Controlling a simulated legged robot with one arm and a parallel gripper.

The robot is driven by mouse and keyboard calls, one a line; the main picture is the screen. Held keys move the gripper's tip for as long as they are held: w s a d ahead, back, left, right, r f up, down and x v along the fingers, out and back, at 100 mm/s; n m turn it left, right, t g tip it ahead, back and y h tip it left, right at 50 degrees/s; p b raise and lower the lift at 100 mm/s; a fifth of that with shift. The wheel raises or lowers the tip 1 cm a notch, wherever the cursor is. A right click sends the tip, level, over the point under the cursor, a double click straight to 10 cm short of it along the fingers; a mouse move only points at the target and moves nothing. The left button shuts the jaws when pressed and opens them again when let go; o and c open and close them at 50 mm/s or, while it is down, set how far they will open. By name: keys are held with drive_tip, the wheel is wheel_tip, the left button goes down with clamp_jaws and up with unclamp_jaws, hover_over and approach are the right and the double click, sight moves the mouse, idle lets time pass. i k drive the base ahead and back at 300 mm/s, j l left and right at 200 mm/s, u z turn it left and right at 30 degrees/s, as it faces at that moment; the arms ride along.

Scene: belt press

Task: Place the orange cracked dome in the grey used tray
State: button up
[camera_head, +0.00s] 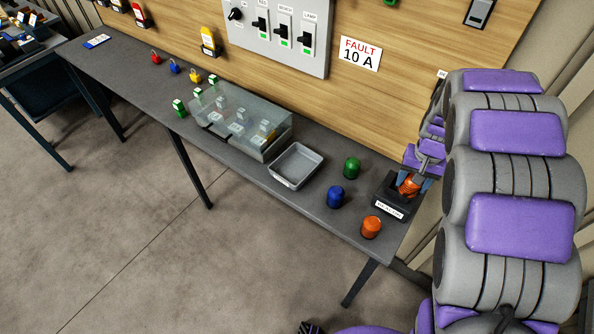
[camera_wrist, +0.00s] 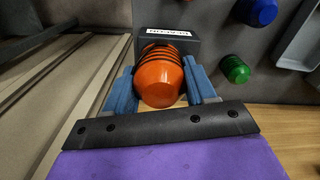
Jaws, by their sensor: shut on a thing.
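An orange dome (camera_head: 409,186) sits at a black base labelled as a beacon (camera_head: 391,201), at the right end of the table. In the wrist view the dome (camera_wrist: 161,78) fills the space between the two blue fingers and has dark rings around its far part. My gripper (camera_wrist: 161,86) is shut on it, with the base (camera_wrist: 178,40) right behind. I cannot tell whether the dome is still seated in the base, and no crack is clear. The empty grey tray (camera_head: 295,165) lies left of the base, past the green and blue domes. Its edge also shows in the wrist view (camera_wrist: 298,45).
A clear-covered box (camera_head: 245,125) is left of the tray. The wooden panel (camera_head: 380,110) rises behind the table.

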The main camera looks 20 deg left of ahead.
sight(295, 168)
drive_tip(key=j+z, duration=0.2)
drive_tip(key=j, duration=0.25)
drive_tip(key=j+z, duration=0.2)
drive_tip(key=j, duration=0.25)
drive_tip(key=j+z, duration=0.15)
drive_tip(key=j, duration=0.3)
drive_tip(key=k+j+z, duration=0.2)
drive_tip(key=j, duration=0.2)
drive_tip(key=j+z, duration=0.2)
drive_tip(key=j, duration=0.25)
drive_tip(key=k+j+z, duration=0.2)
drive_tip(key=j, duration=0.2)
